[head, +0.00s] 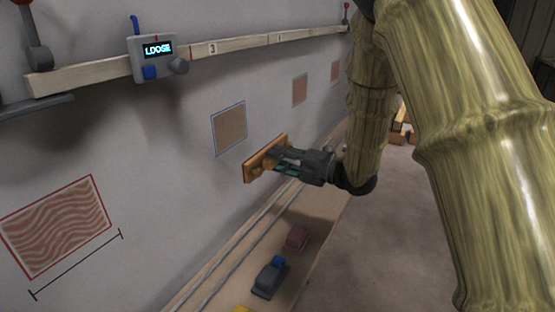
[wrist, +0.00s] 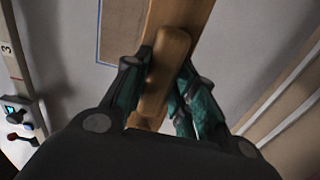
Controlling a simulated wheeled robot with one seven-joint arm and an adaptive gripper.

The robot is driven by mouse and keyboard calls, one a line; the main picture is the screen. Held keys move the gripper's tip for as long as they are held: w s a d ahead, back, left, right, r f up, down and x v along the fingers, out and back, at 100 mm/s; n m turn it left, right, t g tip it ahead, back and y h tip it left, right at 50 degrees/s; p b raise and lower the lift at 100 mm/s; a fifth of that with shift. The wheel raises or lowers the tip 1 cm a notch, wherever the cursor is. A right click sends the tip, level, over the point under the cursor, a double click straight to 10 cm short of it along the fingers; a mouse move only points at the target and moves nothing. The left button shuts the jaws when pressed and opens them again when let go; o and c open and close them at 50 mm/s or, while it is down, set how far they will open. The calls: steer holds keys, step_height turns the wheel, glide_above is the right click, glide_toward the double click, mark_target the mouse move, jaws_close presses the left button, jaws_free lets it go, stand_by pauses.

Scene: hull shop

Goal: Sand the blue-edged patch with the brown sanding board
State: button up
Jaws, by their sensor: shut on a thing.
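The blue-edged patch (head: 229,128) is a brown square with a thin blue outline on the grey wall. My gripper (head: 284,158) is shut on the handle of the brown sanding board (head: 262,158). The board is tilted in the head view and sits just to the lower right of the patch, close to the wall. I cannot tell whether it touches the wall. In the wrist view the board (wrist: 180,18) stands between my fingers (wrist: 160,90). A corner of the patch's blue outline (wrist: 100,40) shows beside it, partly hidden by the board.
A red-edged wavy patch (head: 55,225) is at the lower left, with a black scale line below. Smaller red-edged patches (head: 300,89) are farther right. A wooden batten (head: 90,76) carries a box reading "LOOSE" (head: 158,55). Below, a ledge (head: 322,205) holds a grey-blue tool (head: 268,279) and a reddish block (head: 297,237).

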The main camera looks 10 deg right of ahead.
steer(key=shift+v, duration=2)
steer(key=shift+r, duration=0.1)
